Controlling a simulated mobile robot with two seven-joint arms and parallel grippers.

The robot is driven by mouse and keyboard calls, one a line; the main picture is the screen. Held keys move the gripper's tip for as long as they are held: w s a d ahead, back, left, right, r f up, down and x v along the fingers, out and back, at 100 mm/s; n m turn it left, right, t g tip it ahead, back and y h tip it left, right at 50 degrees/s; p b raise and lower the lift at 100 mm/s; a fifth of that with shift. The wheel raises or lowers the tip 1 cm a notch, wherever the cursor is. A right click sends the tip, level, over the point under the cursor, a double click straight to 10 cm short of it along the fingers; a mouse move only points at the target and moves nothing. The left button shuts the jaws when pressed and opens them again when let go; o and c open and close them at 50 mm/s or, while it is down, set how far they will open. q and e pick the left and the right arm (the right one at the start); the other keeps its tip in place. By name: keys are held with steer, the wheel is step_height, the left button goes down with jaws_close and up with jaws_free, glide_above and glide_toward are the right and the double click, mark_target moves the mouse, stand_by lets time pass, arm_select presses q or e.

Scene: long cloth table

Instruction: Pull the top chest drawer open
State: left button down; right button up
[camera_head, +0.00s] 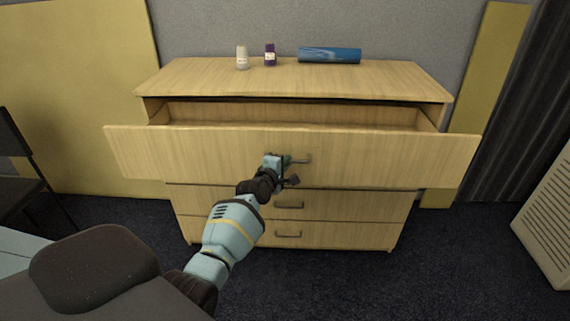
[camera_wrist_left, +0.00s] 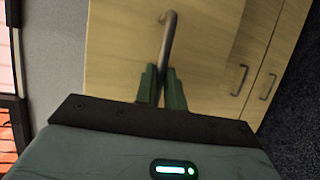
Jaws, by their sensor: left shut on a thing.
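The wooden chest (camera_head: 290,77) stands against the grey wall. Its top drawer (camera_head: 390,150) is pulled out well past the front, and a dark gap shows behind its front panel. My left gripper (camera_head: 290,168) is at the middle of the drawer front. It is shut on the drawer's metal handle (camera_head: 302,160). In the left wrist view the handle (camera_wrist_left: 169,40) runs between the two green fingers of the gripper (camera_wrist_left: 162,88). My right gripper is not in view.
Two lower drawers, with handles (camera_head: 288,205) and (camera_head: 288,234), are shut. A white bottle (camera_head: 242,58), a purple bottle (camera_head: 270,55) and a blue roll (camera_head: 330,55) are on the chest top. A dark chair (camera_head: 20,150) stands left.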

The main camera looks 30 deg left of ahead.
arm_select(q)
steer(key=c, duration=1.5)
jaws_free()
